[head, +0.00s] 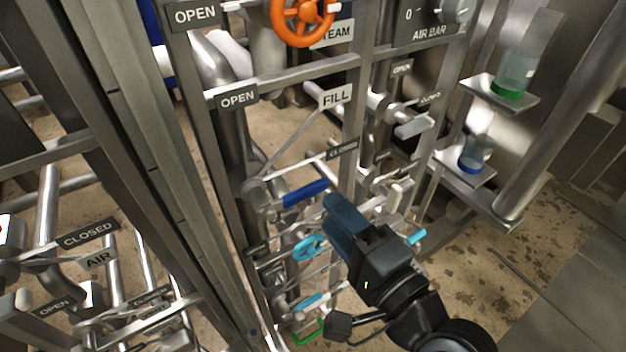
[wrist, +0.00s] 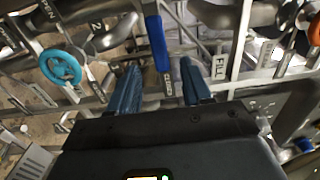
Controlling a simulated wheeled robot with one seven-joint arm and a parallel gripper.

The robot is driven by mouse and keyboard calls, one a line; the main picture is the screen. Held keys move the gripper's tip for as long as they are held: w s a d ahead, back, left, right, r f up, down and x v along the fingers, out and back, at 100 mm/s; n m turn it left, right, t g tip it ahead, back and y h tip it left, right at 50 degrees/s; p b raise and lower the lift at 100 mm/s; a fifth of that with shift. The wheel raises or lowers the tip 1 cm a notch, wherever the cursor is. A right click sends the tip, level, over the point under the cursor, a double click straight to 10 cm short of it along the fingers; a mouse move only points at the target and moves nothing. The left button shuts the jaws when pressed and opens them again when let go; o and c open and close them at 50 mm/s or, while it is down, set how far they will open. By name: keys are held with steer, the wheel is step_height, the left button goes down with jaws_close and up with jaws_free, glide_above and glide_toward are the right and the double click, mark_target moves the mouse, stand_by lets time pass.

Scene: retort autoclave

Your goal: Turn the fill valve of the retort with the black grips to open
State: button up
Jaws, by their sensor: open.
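The FILL sign (head: 336,97) is on the middle rack, with an OPEN plate (head: 238,96) to its left and a CLOSED plate (head: 343,152) below. Below them a valve lever with a blue grip (head: 305,193) points right, its end towards the CLOSED plate. In the wrist view the blue grip (wrist: 157,42) reaches down between my finger ends, with the FILL sign (wrist: 219,68) to the right. My gripper (head: 338,208) is open, just right of the grip's end. I cannot tell whether a finger touches it. I see no black grips for certain.
An orange handwheel (head: 302,14) is above; a light-blue handwheel (head: 309,247) is below. Another rack (head: 62,157) stands at the left. Grey lever valves (head: 411,128) and shelves with bottles (head: 513,75) are at the right. Rack bars and pipes crowd the space around the lever.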

mark_target(314, 193)
steer(key=x, duration=0.7)
steer(key=shift+w+a+p, duration=0.1)
steer(key=shift+w+p, duration=0.05)
steer(key=shift+p, duration=0.25)
steer(key=shift+c, duration=0.4)
jaws_close()
